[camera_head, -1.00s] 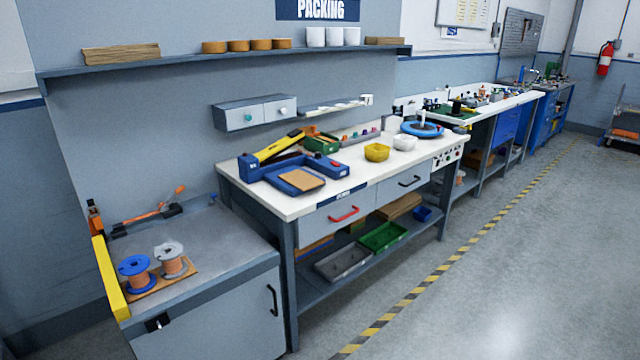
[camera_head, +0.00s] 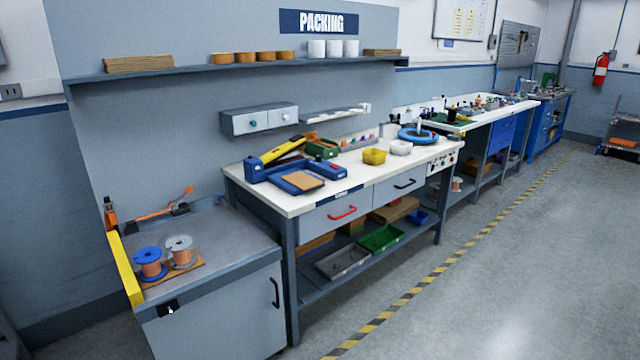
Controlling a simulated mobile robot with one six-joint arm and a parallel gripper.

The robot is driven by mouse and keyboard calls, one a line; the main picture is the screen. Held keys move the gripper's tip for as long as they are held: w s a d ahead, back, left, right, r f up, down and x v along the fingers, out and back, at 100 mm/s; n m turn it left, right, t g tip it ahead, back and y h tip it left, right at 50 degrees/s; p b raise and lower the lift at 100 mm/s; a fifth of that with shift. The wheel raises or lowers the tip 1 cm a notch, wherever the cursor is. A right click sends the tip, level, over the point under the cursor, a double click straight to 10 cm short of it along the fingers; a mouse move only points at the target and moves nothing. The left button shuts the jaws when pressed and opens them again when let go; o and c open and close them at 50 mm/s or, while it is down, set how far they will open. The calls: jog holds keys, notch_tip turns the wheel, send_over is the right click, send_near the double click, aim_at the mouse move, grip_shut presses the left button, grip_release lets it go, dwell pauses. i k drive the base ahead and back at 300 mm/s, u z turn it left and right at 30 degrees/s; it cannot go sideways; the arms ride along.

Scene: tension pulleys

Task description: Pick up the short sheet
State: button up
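No gripper shows in this view. I cannot tell for sure which thing is the short sheet. A flat brown sheet (camera_head: 303,181) lies on the blue device (camera_head: 278,172) at the left end of the white packing table (camera_head: 350,190). Flat brown stacks lie at both ends of the wall shelf: a longer one (camera_head: 139,64) at the left and a shorter one (camera_head: 382,52) at the right.
A grey cabinet (camera_head: 225,310) stands at the left with two spools, one blue (camera_head: 150,263) and one grey (camera_head: 181,252), on a board. Grey (camera_head: 341,263) and green (camera_head: 380,238) trays sit on the table's lower shelf. The floor (camera_head: 520,270) at the right is clear.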

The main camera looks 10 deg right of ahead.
aim_at(301, 181)
jog(key=u, duration=0.15)
jog(key=i, duration=0.9)
jog(key=u, duration=4.85)
jog(key=i, duration=0.15)
jog(key=z, duration=2.8)
